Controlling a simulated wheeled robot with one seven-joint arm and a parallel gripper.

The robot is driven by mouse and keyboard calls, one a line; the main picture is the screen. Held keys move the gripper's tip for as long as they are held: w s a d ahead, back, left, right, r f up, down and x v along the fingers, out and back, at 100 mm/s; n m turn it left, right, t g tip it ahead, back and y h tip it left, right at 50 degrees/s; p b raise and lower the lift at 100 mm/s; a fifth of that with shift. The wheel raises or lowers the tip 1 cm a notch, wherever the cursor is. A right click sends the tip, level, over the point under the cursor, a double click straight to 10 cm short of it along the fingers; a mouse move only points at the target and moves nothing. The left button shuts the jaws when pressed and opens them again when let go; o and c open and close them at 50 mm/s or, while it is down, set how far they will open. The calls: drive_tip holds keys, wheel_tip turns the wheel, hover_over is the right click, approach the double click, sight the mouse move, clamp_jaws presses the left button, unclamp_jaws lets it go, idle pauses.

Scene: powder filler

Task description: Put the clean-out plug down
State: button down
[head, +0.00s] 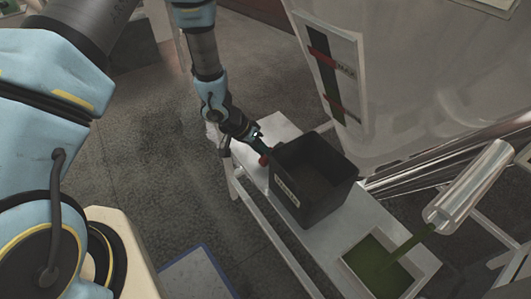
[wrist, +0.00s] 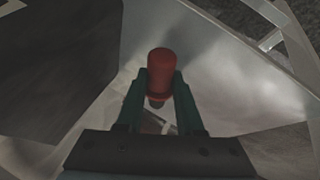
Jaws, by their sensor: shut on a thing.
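The red clean-out plug (wrist: 161,72) is between the fingertips of my gripper (wrist: 160,95) in the wrist view. The fingers are shut on its sides. In the head view, my gripper (head: 259,143) is low over the white bench, just left of the black bin, and the red plug (head: 264,160) shows at its tip. The plug is over or at the bench top (head: 281,126); I cannot tell whether it touches the surface. Part of the plug's lower end is hidden between the fingers.
A black open bin (head: 317,190) stands on the bench to the right of my gripper. A white tray (head: 432,265) with green powder sits at the front right, under a metal spout (head: 470,187). A large clear hopper (head: 420,80) rises behind. Bare bench lies around the gripper.

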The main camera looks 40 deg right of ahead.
drive_tip(key=c, duration=0.5)
unclamp_jaws()
drive_tip(key=shift+f, duration=0.1)
drive_tip(key=shift+c, duration=0.2)
